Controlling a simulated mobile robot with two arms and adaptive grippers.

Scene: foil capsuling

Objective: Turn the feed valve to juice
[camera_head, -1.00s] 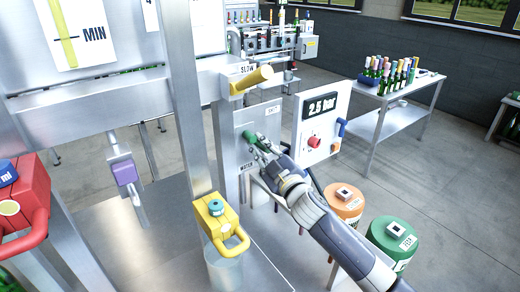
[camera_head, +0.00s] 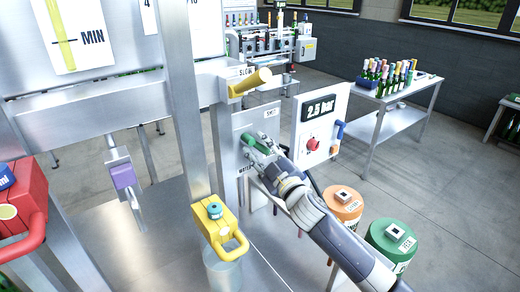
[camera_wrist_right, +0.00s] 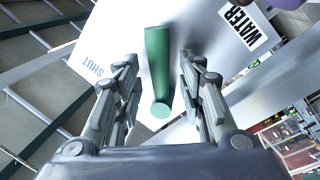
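The feed valve's green handle (camera_head: 258,143) is on a grey panel (camera_head: 243,125) with a SHUT label (camera_head: 271,113) at upper right and a WATER label (camera_head: 245,169) at lower left. I cannot read a juice label. My right gripper (camera_head: 262,147) is at the handle. In the right wrist view the handle (camera_wrist_right: 158,65) lies between the two parted fingers of the gripper (camera_wrist_right: 160,85), with a gap on each side. SHUT (camera_wrist_right: 93,66) is to its left and WATER (camera_wrist_right: 240,25) to its right. My left gripper is out of view.
A yellow lever (camera_head: 250,82) marked SLOW juts out above the panel. A 2.5 bar gauge box (camera_head: 318,125) with a red knob stands right of it. Orange (camera_head: 342,206) and green (camera_head: 392,236) canisters stand near my right arm.

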